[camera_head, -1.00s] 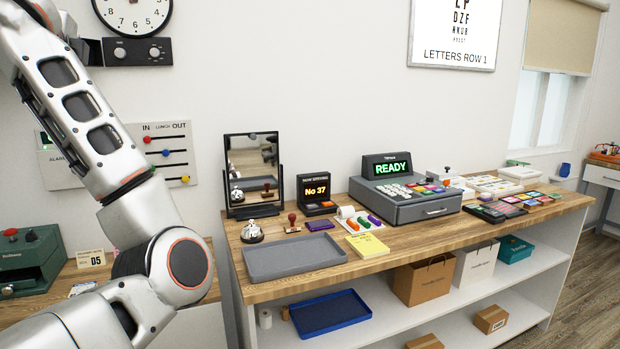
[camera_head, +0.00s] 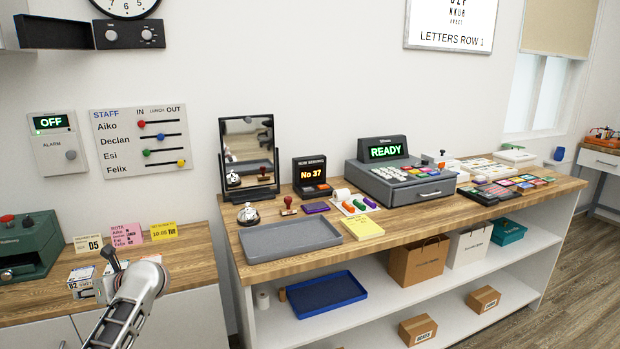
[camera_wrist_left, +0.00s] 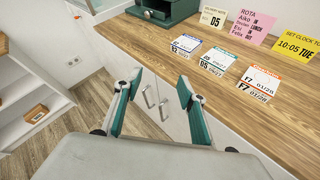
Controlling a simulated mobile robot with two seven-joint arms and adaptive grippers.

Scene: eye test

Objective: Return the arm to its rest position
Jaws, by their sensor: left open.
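My left arm (camera_head: 130,308) shows at the bottom left in the head view, low in front of the left counter. In the wrist view my left gripper (camera_wrist_left: 158,86) is open, its two teal-padded fingers apart with nothing between them. Behind them are the white cabinet front and its handles (camera_wrist_left: 150,103). The gripper is in front of the counter edge. In the head view the gripper is small and partly hidden by the arm. My right gripper is in neither view.
The left counter (camera_wrist_left: 160,48) bears several printed cards (camera_wrist_left: 217,61), a pink note (camera_wrist_left: 248,22), a yellow note (camera_head: 164,231) and a green machine (camera_head: 28,248). To the right, a counter bears a grey tray (camera_head: 290,248), bell (camera_head: 247,214), mirror (camera_head: 247,154) and register (camera_head: 402,178).

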